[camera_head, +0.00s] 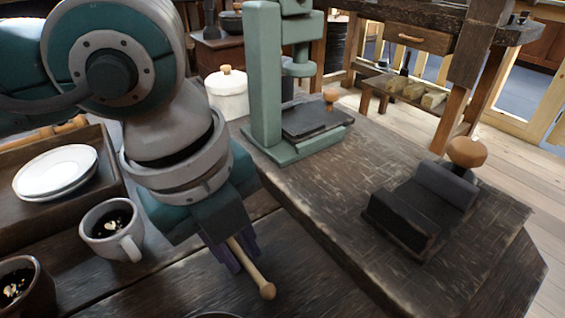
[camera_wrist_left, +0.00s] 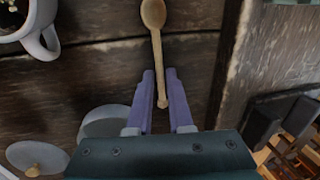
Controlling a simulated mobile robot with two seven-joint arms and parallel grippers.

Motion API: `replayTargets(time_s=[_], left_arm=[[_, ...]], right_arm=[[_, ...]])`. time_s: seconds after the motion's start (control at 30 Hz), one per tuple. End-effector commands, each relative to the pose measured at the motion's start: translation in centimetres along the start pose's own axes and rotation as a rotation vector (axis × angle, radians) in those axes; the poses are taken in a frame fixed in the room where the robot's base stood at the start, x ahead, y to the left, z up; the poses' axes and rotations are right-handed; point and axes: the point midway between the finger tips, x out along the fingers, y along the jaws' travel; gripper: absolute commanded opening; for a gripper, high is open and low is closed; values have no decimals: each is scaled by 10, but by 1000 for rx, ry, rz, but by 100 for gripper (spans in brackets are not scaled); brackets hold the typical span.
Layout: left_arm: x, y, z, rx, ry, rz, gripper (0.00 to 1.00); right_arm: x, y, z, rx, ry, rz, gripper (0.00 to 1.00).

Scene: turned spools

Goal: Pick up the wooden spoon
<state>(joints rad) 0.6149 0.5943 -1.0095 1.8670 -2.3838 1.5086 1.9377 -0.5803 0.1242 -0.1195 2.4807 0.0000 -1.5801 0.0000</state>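The wooden spoon shows in the left wrist view, its bowl (camera_wrist_left: 153,12) at the top edge and its thin handle running down between my left fingers. In the head view only the knobbed end of the handle (camera_head: 267,290) and part of the shaft show; the bowl is hidden behind my gripper. My left gripper (camera_head: 236,260) points down over the dark wooden table (camera_head: 290,255). In the left wrist view its purple fingers (camera_wrist_left: 160,75) stand on either side of the handle, with a narrow gap on each side. My right gripper is not in view.
A grey mug (camera_head: 112,228) stands left of my gripper, with a darker mug (camera_head: 22,285) nearby. A wooden tray (camera_head: 112,170) holds white plates (camera_head: 56,172). A green press (camera_head: 265,90) and a dark block holder (camera_head: 420,215) stand on the raised board to the right.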

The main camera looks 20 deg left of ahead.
Motion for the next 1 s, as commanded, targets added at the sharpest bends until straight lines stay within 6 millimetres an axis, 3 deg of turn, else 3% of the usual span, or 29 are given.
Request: replayTargets(time_s=[0.2, 0.37, 1.0], left_arm=[[1, 0, 0, 0, 0, 0, 18], [1, 0, 0, 0, 0, 0, 0], [0, 0, 0, 0, 0, 0, 0]], right_arm=[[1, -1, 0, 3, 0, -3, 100], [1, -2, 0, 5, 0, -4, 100], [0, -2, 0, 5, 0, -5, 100]])
